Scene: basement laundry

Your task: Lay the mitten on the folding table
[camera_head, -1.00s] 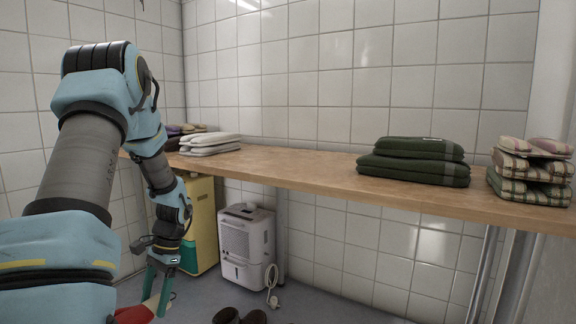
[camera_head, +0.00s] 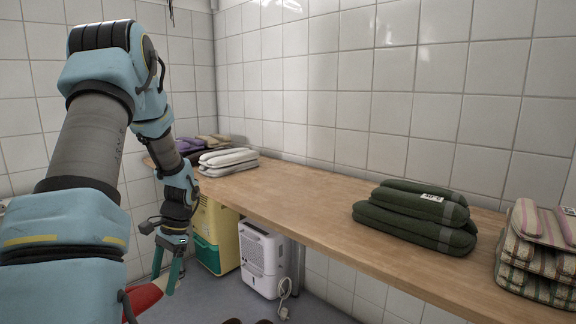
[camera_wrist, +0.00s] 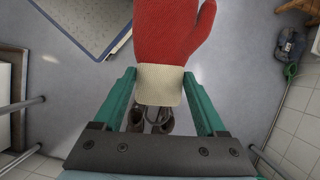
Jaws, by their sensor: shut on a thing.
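A red mitten (camera_wrist: 170,35) with a cream knitted cuff hangs from my gripper (camera_wrist: 160,88). In the wrist view the green fingers are shut on the cuff, one at each side. In the head view my gripper (camera_head: 167,270) points down at the lower left, below the tabletop and in front of it, and part of the red mitten (camera_head: 143,299) shows beside it, the rest hidden by my arm. The wooden folding table (camera_head: 300,194) runs along the tiled wall, from the back left to the right front.
On the table are dark green folded textiles (camera_head: 415,222), striped folded ones (camera_head: 535,255) and a white stack (camera_head: 228,161). The middle of the tabletop is bare. A white dehumidifier (camera_head: 262,258) and a yellow bin (camera_head: 217,235) stand below. Dark shoes (camera_wrist: 150,120) are on the floor.

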